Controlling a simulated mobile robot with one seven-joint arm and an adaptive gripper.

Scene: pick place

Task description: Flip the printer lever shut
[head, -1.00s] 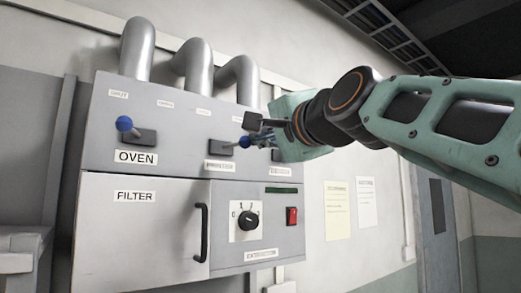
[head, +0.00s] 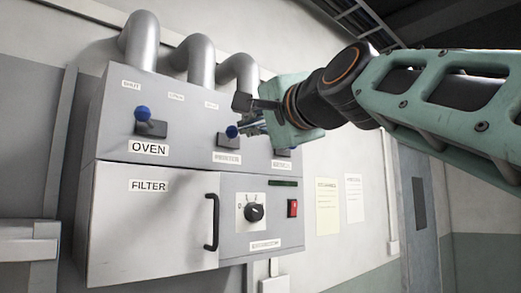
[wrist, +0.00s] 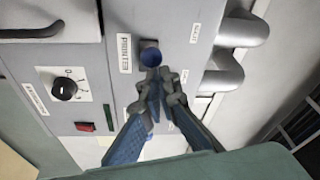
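The printer lever has a blue ball knob (head: 232,131) and a dark base on the sloped upper panel of the grey cabinet, above its label. In the wrist view its ball (wrist: 151,56) is beside the PRINTER label (wrist: 125,53) and looks nearly upright on its base. My gripper (head: 246,127) is at the right side of this ball. In the wrist view the fingertips (wrist: 156,78) are together with nothing between them, very close to the ball; whether they touch it I cannot tell.
The oven lever (head: 142,113) stands to the left, and a third blue-knobbed lever (wrist: 149,122) is partly hidden behind my fingers. Below are the filter door handle (head: 212,222), a dial (head: 254,212) and a red switch (head: 292,208). Grey pipes (head: 201,60) rise behind the panel.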

